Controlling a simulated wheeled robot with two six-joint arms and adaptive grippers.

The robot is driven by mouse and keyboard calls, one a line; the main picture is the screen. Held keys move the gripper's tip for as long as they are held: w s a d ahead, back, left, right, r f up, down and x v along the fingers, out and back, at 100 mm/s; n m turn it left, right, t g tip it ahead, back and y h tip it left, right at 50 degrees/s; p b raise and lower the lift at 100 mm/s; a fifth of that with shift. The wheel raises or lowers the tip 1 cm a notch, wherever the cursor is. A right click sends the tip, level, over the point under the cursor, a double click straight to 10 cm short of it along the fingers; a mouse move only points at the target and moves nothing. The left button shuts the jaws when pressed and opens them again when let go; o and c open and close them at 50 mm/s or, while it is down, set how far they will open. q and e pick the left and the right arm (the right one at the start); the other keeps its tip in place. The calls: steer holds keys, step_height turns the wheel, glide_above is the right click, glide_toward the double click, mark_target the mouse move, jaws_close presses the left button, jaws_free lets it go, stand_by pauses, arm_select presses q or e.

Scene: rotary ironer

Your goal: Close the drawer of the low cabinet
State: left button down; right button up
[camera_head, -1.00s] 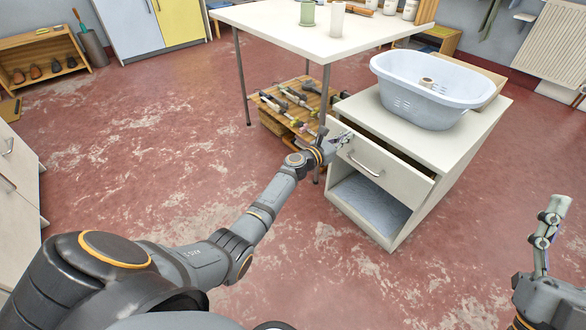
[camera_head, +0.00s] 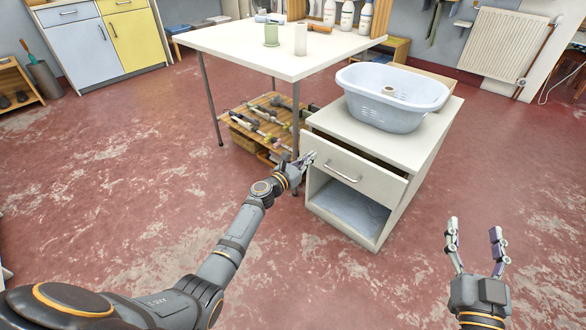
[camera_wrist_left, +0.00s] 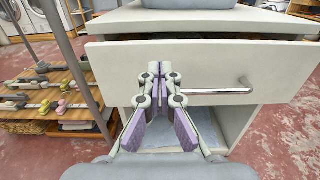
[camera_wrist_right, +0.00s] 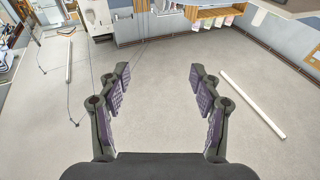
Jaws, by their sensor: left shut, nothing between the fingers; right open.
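The low cabinet (camera_head: 352,214) is white, with an open shelf below its drawer. The drawer (camera_head: 362,174) stands partly pulled out, and a dark gap shows above its front. It also shows in the left wrist view (camera_wrist_left: 250,66), with its bar handle (camera_wrist_left: 232,90). My left gripper (camera_head: 308,157) is shut and empty, with its fingertips at the left part of the drawer front, left of the handle; I cannot tell whether they touch. It shows in the left wrist view (camera_wrist_left: 160,68). My right gripper (camera_head: 474,226) is open and empty, out over the floor right of the cabinet.
A pale laundry basket (camera_head: 395,98) holding a small roll stands on the cabinet. A white table (camera_head: 240,42) is to the left, with a wooden rack (camera_head: 262,118) of tools beneath it. The red floor (camera_head: 130,200) in front is clear.

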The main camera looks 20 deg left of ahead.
arm_select(q)
steer(key=p+v, duration=0.1)
steer(key=v, duration=0.6)
steer(key=shift+s, duration=0.2)
arm_select(e)
steer(key=s+f+g, duration=0.4)
steer(key=f+g, duration=0.3)
steer(key=f, duration=0.9)
steer(key=shift+a+g, duration=0.25)
steer(key=shift+g, duration=0.05)
